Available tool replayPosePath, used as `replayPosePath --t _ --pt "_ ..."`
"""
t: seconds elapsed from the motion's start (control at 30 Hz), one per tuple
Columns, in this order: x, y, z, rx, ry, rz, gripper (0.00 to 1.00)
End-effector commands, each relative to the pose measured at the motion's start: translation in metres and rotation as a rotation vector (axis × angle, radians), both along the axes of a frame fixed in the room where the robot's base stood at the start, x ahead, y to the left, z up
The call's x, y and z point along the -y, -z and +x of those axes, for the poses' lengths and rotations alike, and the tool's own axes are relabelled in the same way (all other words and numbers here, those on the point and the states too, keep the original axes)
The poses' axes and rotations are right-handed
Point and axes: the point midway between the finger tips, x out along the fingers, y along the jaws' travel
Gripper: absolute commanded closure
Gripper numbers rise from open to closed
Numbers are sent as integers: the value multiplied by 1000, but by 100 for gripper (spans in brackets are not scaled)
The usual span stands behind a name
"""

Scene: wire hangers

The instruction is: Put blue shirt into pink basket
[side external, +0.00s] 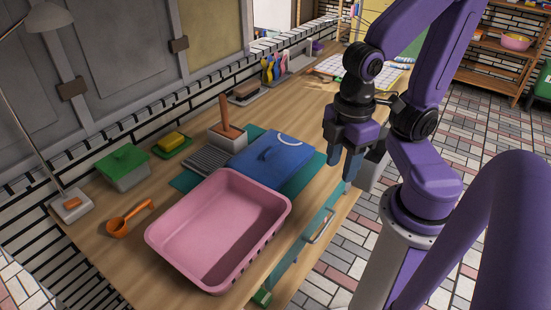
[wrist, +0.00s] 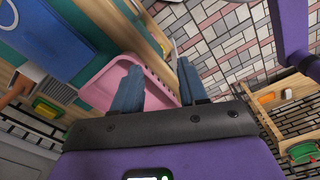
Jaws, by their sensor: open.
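The blue shirt (side external: 290,161) looks like a flat, folded blue piece with a white curved mark, lying on a teal mat behind the basket. In the wrist view the blue piece (wrist: 48,30) is at the upper left. The pink basket (side external: 218,235) stands on the wooden counter and looks empty. Part of the pink basket (wrist: 105,80) also shows in the wrist view, partly hidden by a finger. My gripper (side external: 342,168) is open and empty, pointing down to the right of the shirt, above the counter's front edge. Its two blue fingers (wrist: 160,72) are apart in the wrist view.
A brown upright handle on a grey block (side external: 226,135), a yellow block (side external: 171,141) on a green dish, a green-lidded box (side external: 124,167) and an orange scoop (side external: 128,218) line the back and left. A drawer handle (side external: 323,226) juts from the counter front.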

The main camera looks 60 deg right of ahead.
Motion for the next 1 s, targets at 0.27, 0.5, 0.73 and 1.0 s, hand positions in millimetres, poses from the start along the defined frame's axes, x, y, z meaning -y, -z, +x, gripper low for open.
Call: replayPosePath --t 0.27,0.5,0.73,1.0 --pt "-12 12 59 5 -55 -215 57" --pt "-18 32 130 -21 -129 -471 57" --pt "-16 60 193 -80 -205 -706 57" --pt "-3 101 255 -186 -298 -965 57"
